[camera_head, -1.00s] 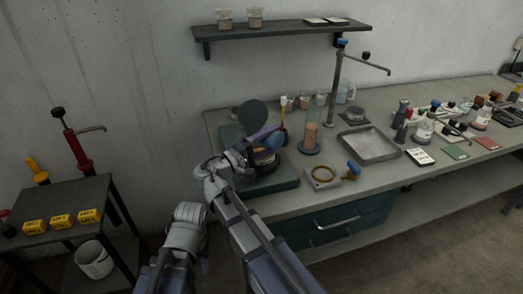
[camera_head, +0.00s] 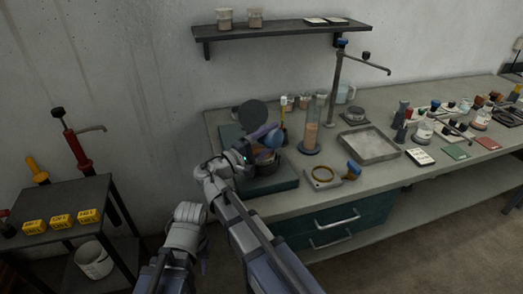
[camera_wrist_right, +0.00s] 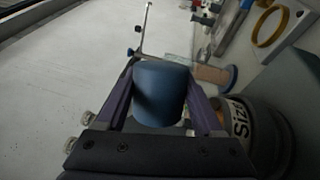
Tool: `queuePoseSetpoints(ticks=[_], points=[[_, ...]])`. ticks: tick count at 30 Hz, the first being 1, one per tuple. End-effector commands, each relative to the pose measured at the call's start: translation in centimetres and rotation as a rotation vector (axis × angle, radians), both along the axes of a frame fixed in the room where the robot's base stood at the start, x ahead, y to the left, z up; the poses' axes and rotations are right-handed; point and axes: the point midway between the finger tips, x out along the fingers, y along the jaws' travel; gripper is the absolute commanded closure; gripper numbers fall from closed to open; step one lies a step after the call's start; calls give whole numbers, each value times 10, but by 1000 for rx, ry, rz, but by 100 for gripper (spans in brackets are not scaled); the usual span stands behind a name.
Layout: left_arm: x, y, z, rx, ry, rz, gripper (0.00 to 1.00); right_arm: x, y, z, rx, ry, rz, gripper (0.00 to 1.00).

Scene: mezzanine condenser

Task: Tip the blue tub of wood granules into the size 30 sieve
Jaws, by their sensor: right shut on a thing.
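My right gripper (camera_head: 264,136) is shut on the blue tub (camera_head: 272,140), above the sieve (camera_head: 266,164). The right wrist view shows the blue tub (camera_wrist_right: 160,92) between the purple fingers. The tub looks tilted; its contents are hidden there. The dark round sieve (camera_wrist_right: 258,135) carries a label reading "Size"; its number is cut off or hidden. The sieve stands on a dark teal base (camera_head: 284,181), partly behind my right gripper and wrist. My left arm hangs low at the left; its gripper (camera_head: 205,264) barely shows as a purple sliver.
A dark round disc (camera_head: 252,114) stands just behind the sieve. A tall clear cylinder with brown contents (camera_head: 312,130), a brass ring (camera_head: 322,177) and a metal tray (camera_head: 369,146) lie to the right. A wall shelf (camera_head: 280,31) hangs above. A cart with yellow boxes (camera_head: 61,221) stands left.

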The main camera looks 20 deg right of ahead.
Motion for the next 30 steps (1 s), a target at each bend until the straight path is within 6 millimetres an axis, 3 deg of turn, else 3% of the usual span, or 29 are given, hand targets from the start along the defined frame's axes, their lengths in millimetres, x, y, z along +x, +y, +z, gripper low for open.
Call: queuePoseSetpoints(ticks=[30], points=[[0, 0, -1, 0, 0, 0, 63, 3, 2, 3, -60, 96, 0, 88]])
